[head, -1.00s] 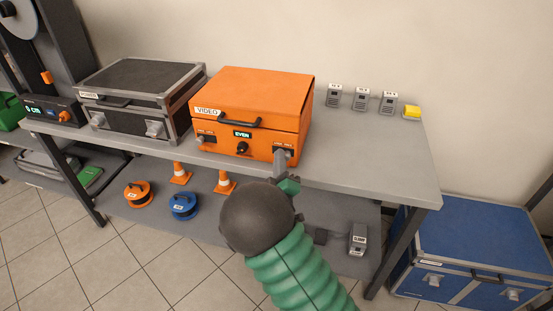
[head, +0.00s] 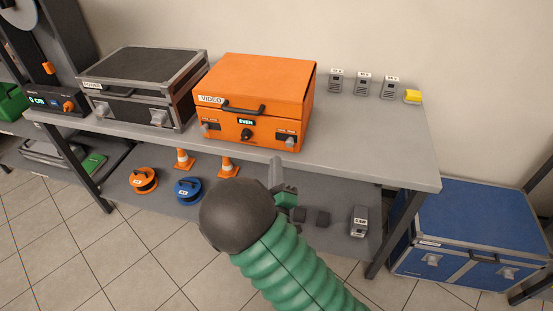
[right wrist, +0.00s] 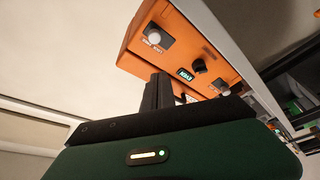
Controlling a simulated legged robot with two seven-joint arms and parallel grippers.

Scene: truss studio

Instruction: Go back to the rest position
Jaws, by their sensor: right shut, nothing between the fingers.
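My right gripper (head: 277,172) is in front of the table's front edge, below the orange VIDEO case. Its fingers are shut and empty, and it is apart from the case. In the right wrist view the shut fingers (right wrist: 157,92) point toward the case front. The orange VIDEO case (head: 257,85) stands on the grey table with its lid down. Its small display reads EVEN, with a dark knob below and a latch on each side; the display and knob also show on the case (right wrist: 172,32) in the right wrist view. My left gripper is not in view.
Below are orange cones (head: 185,159), an orange reel (head: 144,180) and a blue reel (head: 188,190). A blue case (head: 475,225) stands at right.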

